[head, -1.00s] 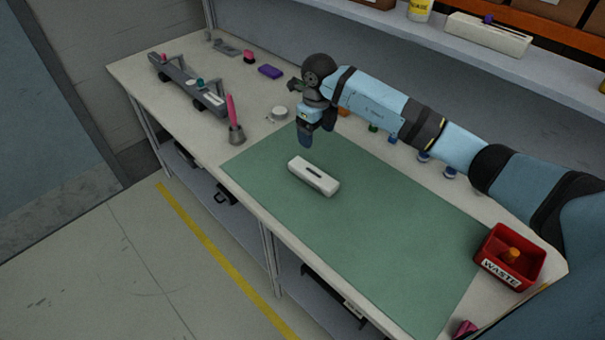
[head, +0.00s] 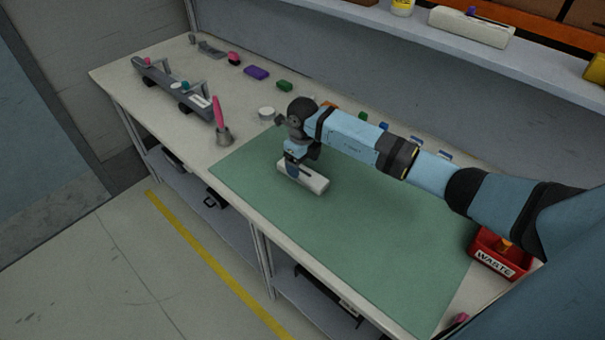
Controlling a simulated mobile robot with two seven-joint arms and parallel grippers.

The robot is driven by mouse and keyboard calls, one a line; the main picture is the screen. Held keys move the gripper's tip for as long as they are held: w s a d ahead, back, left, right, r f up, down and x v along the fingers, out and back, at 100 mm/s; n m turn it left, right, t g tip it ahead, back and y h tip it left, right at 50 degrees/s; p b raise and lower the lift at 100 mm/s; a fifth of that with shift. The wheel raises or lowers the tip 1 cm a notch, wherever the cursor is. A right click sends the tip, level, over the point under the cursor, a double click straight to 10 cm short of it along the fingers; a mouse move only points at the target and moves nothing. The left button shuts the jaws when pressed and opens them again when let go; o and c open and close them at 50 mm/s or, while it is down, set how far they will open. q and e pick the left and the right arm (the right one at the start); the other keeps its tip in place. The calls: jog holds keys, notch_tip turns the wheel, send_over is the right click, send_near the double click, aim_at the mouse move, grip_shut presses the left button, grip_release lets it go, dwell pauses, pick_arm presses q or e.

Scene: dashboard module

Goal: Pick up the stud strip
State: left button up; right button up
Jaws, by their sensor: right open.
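A white oblong block (head: 315,183) with a dark slot on top lies on the green mat (head: 350,235); it looks like the stud strip, but no studs can be made out at this size. My right gripper (head: 292,172) points down at the block's left end, with its fingertips beside or over that end. It is open, and the block still rests on the mat. The gripper hides part of the block's left end, and whether a finger touches it cannot be told. My left gripper is not in view.
A grey long module (head: 172,88) lies at the bench's left end. A metal cup with a pink tool (head: 222,133) stands near the mat's left corner. A red waste bin (head: 492,262) is at the right. Small coloured parts line the back. The front mat is clear.

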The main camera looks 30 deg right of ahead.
aim_at(303, 171)
notch_tip(303, 171, down, 4)
jog(key=shift+s+a, duration=0.1)
jog(key=shift+s, duration=0.05)
jog(key=c, duration=1)
jog(key=shift+r, duration=0.1)
jog(key=shift+c, duration=0.2)
